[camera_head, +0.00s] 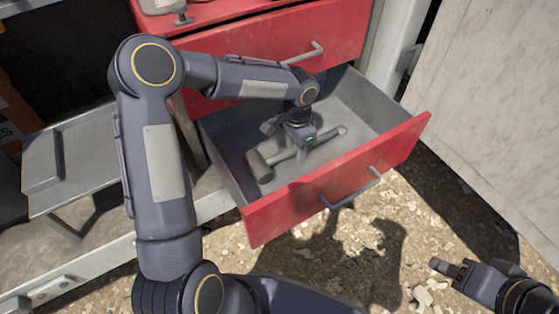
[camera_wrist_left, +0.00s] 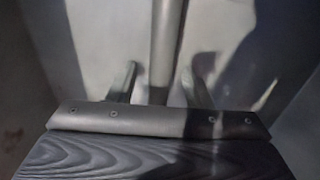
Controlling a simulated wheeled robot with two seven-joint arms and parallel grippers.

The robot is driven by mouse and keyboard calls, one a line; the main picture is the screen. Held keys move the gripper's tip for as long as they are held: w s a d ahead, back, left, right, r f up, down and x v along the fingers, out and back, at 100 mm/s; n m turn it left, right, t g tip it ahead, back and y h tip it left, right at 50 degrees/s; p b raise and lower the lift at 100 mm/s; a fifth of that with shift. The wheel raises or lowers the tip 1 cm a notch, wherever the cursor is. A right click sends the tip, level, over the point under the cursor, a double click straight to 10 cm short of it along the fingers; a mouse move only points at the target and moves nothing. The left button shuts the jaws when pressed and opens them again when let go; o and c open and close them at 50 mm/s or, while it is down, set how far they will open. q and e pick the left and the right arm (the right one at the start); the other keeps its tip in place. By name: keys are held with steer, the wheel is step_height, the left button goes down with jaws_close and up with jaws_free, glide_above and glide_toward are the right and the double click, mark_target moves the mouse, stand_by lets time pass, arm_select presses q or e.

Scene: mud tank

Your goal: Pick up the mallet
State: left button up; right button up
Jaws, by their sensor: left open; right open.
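The mallet (camera_head: 262,165) lies in the open red drawer (camera_head: 335,185), its head toward the drawer's left front and its handle running up to the right. My left gripper (camera_head: 300,142) reaches down into the drawer over the handle. In the left wrist view the mallet handle (camera_wrist_left: 166,45) runs between the two open fingers of my left gripper (camera_wrist_left: 158,85), with gaps on both sides. How far the fingers reach down beside the handle is hard to tell. My right gripper (camera_head: 447,268) is at the lower right, outside the drawer, well away from the mallet.
The drawer's front panel and grey side walls surround my left gripper. A closed red drawer (camera_head: 270,50) sits above it. A grey metal tray (camera_head: 75,160) stands at the left. A pale panel (camera_head: 500,100) stands at the right. Gravelly ground (camera_head: 400,220) lies in front.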

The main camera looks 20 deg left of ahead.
arm_select(q)
steer(key=shift+f, duration=0.1)
steer(key=shift+c, duration=0.5)
jaws_close()
